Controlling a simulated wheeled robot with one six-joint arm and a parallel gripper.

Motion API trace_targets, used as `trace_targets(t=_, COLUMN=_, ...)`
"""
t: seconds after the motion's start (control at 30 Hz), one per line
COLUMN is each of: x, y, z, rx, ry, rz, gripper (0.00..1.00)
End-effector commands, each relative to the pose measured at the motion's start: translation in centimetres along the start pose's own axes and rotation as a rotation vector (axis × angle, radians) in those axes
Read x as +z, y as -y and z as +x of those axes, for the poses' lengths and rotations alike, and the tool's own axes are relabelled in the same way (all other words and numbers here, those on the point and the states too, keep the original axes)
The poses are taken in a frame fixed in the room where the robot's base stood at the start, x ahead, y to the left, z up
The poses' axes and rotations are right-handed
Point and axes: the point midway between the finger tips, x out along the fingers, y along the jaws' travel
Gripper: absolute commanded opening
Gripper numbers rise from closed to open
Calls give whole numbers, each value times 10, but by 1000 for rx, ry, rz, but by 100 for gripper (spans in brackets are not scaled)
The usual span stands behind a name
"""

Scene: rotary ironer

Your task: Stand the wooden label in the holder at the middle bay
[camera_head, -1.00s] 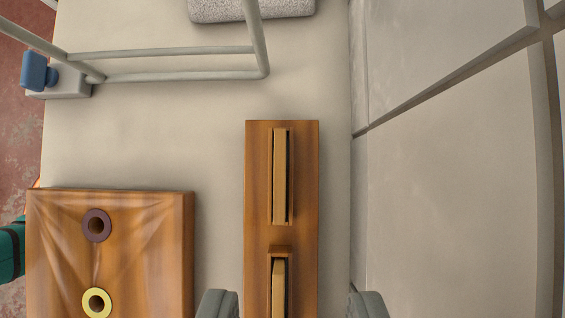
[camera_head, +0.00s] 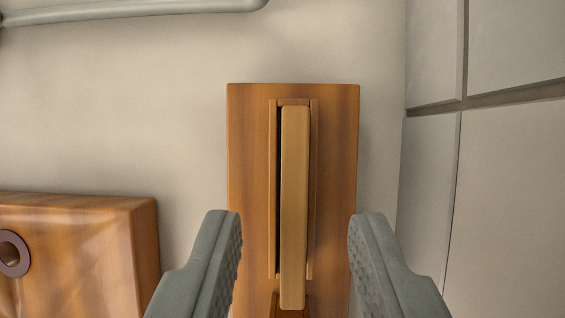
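A long brown wooden holder (camera_head: 338,140) lies in the middle of the view, with a raised-rim slot near its far end. The wooden label (camera_head: 294,200), a narrow pale strip seen edge-on from above, stands in this far slot; its near end shows past the slot's near end. A dark gap shows along its left side. My gripper (camera_head: 296,214) is open, one finger on each side of the label, apart from it. Only the start of a second slot shows at the bottom edge; what it holds is out of view.
A wooden block (camera_head: 85,225) with a dark ring (camera_head: 13,253) stands at the lower left. A grey tube rail (camera_head: 130,10) crosses the top left. A tiled wall (camera_head: 510,190) rises close on the right. The pale surface (camera_head: 130,110) beyond the block is clear.

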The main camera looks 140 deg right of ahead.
Motion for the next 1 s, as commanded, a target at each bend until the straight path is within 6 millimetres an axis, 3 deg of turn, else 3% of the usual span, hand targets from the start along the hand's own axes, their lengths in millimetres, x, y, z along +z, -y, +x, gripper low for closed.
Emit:
trace_targets(t=0.17, x=0, y=0, z=21, rx=-2, ry=0, rz=0, gripper=35)
trace_targets(t=0.4, x=0, y=0, z=23, rx=-1, ry=0, rz=1, gripper=35)
trace_targets(t=0.6, x=0, y=0, z=23, rx=-1, ry=0, rz=1, gripper=0)
trace_targets(t=1.0, x=-2, y=0, z=17, rx=1, ry=0, rz=0, gripper=0)
